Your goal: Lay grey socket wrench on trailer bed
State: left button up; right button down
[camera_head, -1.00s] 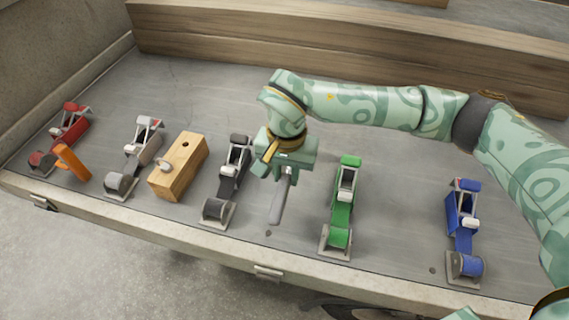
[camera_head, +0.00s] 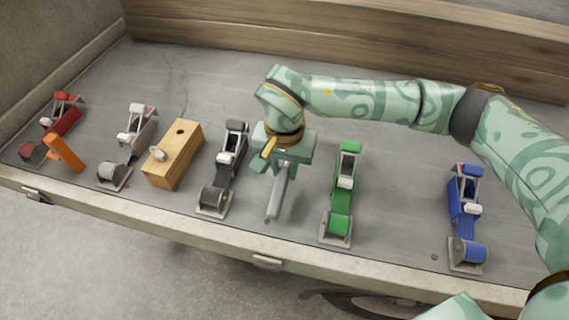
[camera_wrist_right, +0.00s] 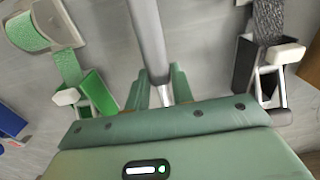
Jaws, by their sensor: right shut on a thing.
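The grey socket wrench (camera_head: 277,196) is in the jaws of my right gripper (camera_head: 282,168), over the trailer bed (camera_head: 300,215) between the black and green ratchet straps. Its handle points toward the front edge. In the right wrist view the wrench (camera_wrist_right: 149,40) runs up from between the fingers of the right gripper (camera_wrist_right: 162,88), which are shut on it. The end within the jaws is partly hidden. I cannot tell whether the wrench touches the bed. My left gripper is not in view.
A black ratchet strap (camera_head: 224,170) lies left of the wrench, a green one (camera_head: 341,198) right. Farther left are a wooden block (camera_head: 172,158), an orange piece (camera_head: 65,152), and grey (camera_head: 128,146) and red (camera_head: 58,125) straps. A blue strap (camera_head: 465,215) lies far right.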

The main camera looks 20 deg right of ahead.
jog(key=shift+f, duration=0.4)
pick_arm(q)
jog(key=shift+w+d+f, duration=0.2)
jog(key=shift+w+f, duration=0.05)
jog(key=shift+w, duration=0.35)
pick_arm(e)
jog(key=shift+f, duration=0.1)
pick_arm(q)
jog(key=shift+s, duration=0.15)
pick_arm(e)
jog(key=shift+f, duration=0.15)
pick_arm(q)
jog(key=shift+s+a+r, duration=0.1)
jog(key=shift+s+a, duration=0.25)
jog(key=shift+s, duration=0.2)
pick_arm(e)
jog(key=shift+f, duration=0.5)
jog(key=shift+c, duration=2)
grip_release()
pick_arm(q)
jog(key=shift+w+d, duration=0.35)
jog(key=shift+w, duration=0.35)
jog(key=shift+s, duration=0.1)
